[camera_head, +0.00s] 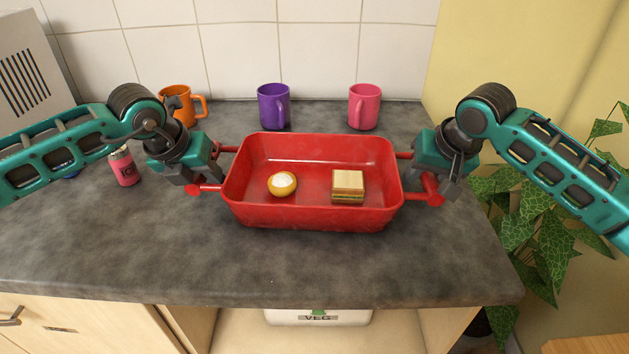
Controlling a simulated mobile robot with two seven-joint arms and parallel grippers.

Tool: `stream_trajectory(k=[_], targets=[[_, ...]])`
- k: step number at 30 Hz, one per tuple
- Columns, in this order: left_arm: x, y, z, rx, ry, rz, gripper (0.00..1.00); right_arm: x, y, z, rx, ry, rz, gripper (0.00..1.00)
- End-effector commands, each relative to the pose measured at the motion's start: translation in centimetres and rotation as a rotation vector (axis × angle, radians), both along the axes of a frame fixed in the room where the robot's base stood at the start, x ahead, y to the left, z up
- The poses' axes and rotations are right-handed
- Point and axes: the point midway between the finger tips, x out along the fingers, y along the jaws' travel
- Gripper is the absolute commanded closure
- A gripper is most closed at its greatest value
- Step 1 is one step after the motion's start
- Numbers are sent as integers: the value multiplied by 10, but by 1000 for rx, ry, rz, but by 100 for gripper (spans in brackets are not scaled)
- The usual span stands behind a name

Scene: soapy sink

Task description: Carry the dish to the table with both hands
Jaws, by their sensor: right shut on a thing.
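A red rectangular dish (312,215) with a bar handle at each end is level over the grey counter (130,250); I cannot tell whether it touches the counter. A small yellow round item with a white top (282,184) and a sandwich (348,186) are inside it. My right gripper (430,184) is shut on the dish's right handle. My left gripper (208,176) is at the left handle, its fingers partly hidden, so its grip is unclear. No separate table is clearly in view.
An orange mug (181,105), a purple mug (273,106) and a pink mug (364,107) stand behind the dish. A pink can (123,168) stands at left. A leafy plant (520,220) is right of the counter. The front counter is clear.

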Motion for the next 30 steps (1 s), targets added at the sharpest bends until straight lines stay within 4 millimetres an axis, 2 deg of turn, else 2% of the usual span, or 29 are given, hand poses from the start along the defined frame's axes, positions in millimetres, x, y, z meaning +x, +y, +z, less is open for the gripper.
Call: stream_trajectory(k=[8,21,30], targets=[[1,1,14,0,-4,3,100,1,-1,14,0,-5,-2,100],[1,2,49,1,-4,4,100,1,-1,49,0,-3,-3,100],[1,2,52,0,-4,4,100,1,-2,52,-1,-3,-3,100]])
